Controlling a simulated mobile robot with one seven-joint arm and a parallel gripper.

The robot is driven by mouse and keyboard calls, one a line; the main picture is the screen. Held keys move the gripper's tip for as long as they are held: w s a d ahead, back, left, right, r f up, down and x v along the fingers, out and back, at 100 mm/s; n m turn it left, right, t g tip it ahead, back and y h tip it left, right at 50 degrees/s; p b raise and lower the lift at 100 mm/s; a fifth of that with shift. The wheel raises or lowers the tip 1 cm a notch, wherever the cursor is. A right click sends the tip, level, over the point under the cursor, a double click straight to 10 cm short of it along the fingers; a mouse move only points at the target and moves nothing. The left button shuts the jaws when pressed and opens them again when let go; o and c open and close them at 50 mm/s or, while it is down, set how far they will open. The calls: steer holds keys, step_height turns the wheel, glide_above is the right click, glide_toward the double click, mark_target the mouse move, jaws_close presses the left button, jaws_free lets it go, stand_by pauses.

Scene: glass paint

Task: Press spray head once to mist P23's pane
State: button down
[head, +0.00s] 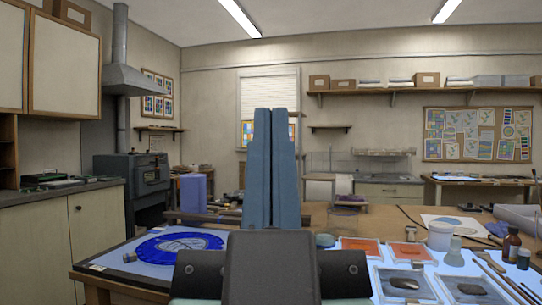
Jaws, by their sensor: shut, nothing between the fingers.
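My gripper (271,112) stands in the middle of the head view, its two blue fingers upright and pressed together with nothing between them. It hides part of the worktable and the back wall. Several glass panes lie on the lit surface to its right: an orange pane (362,247), a second orange pane (409,252), and paler panes with dark ovals, one nearer the front (404,284) and one to its right (471,289). No P23 label can be read. I cannot make out a spray head; it may be hidden behind my gripper or arm.
A white jar (440,237) and a brown bottle (511,246) stand among the panes. Brushes (503,277) lie at the right edge. A blue round glass piece (180,246) lies on the left of the table. A purple block (193,193) stands behind it.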

steer(key=shift+r, duration=0.1)
stand_by(0.3)
step_height(320, 180, up, 22)
steer(key=p, duration=2.2)
